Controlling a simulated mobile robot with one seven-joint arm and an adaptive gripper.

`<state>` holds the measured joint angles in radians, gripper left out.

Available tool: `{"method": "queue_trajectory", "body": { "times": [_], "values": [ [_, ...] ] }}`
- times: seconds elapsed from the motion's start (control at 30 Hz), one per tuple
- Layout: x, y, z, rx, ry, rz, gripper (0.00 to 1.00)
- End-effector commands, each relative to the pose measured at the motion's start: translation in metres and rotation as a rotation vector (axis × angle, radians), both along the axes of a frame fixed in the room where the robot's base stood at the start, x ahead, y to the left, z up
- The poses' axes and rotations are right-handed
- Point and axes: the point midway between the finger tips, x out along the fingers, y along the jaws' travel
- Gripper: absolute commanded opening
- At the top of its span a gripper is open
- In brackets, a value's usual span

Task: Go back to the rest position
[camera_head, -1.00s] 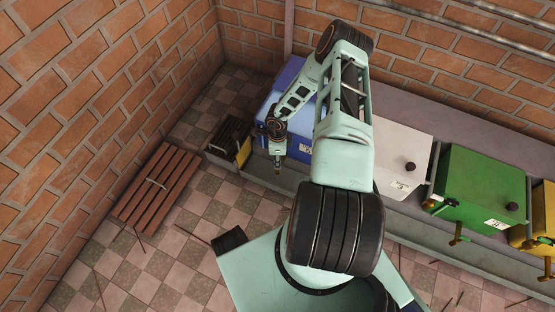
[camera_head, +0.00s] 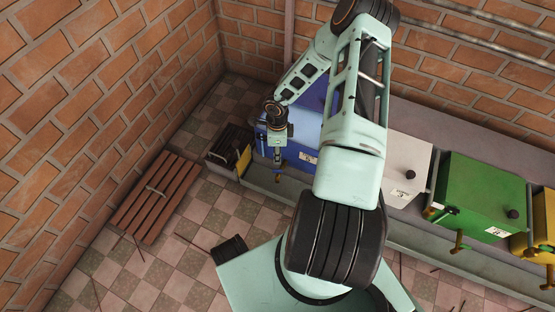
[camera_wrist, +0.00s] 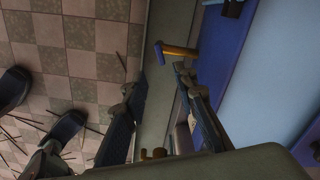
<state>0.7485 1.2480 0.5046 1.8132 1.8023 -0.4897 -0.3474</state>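My gripper (camera_head: 277,160) is in front of the blue extruder box (camera_head: 304,156), near its brass spout with a blue handle (camera_head: 279,177). In the wrist view my gripper (camera_wrist: 160,78) has its two dark fingers apart with nothing held between them. The brass spout with the blue handle (camera_wrist: 176,49) shows just beyond the fingertips; I cannot tell whether they touch it. The blue box (camera_wrist: 225,50) fills the right of that view. My arm hides part of the box in the head view.
A white box (camera_head: 408,165), a green box (camera_head: 482,195) and a yellow box (camera_head: 543,215) stand to the right along the brick wall. A slatted wooden bench (camera_head: 157,197) is at left. The checkered floor (camera_head: 170,265) is mostly open, with thin sticks lying on it.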

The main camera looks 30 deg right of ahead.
Motion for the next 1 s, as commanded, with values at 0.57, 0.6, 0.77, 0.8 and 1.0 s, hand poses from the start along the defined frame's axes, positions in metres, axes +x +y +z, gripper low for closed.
{"method": "queue_trajectory", "body": {
  "times": [0.57, 0.6, 0.77, 0.8, 1.0],
  "values": [
    [-0.001, 0.000, 0.012, 0.000, 0.001, 0.000, 0.26],
    [0.000, 0.000, 0.012, 0.000, 0.001, 0.000, 0.26],
    [0.001, -0.003, 0.014, -0.006, -0.003, 0.001, 0.26],
    [0.005, -0.007, 0.018, -0.018, -0.008, 0.003, 0.26],
    [0.058, -0.072, 0.077, -0.191, -0.105, 0.036, 0.26]
  ]
}}
